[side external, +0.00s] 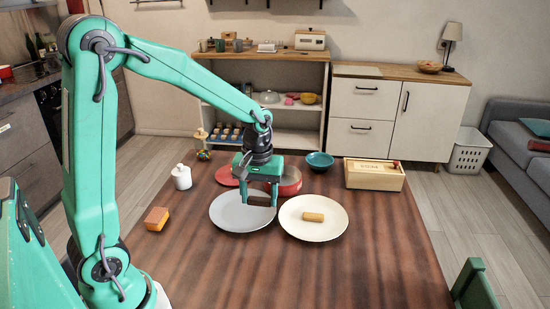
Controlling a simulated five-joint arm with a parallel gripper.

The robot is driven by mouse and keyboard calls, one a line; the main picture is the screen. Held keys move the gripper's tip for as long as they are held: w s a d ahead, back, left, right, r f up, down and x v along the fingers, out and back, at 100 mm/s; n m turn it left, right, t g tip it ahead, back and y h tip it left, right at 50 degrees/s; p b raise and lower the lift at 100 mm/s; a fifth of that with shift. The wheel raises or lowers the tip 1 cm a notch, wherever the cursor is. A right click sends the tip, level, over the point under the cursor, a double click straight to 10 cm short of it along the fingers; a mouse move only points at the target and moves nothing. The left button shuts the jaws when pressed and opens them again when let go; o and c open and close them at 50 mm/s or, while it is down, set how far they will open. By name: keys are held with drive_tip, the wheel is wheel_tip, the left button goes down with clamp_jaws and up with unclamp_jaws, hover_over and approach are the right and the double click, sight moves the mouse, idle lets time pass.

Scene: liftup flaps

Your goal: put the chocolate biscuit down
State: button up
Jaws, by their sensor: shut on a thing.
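My gripper (259,201) points down over the right part of the grey plate (228,220). It is shut on a small dark brown bar, the chocolate biscuit (259,202), which shows between the fingertips. I cannot tell whether the biscuit touches the plate or hangs just above it. A cream plate (313,233) stands to the right of the grey plate, with a tan biscuit (313,216) lying on it.
Behind my gripper are a red plate (226,175), a red pot (290,182) and a teal bowl (320,160). A wooden box (374,174) stands at the back right. A white bottle (181,177) and an orange sponge (157,218) are at left. The table's front is clear.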

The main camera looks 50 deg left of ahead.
hover_over(243, 213)
wheel_tip(243, 213, down, 7)
drive_tip(key=shift+a+f, duration=0.1)
idle(0.4)
drive_tip(key=shift+f, duration=1.95)
drive_tip(key=shift+f, duration=0.1)
drive_tip(key=o, duration=1)
drive_tip(key=shift+c, duration=0.2)
wheel_tip(243, 213, up, 12)
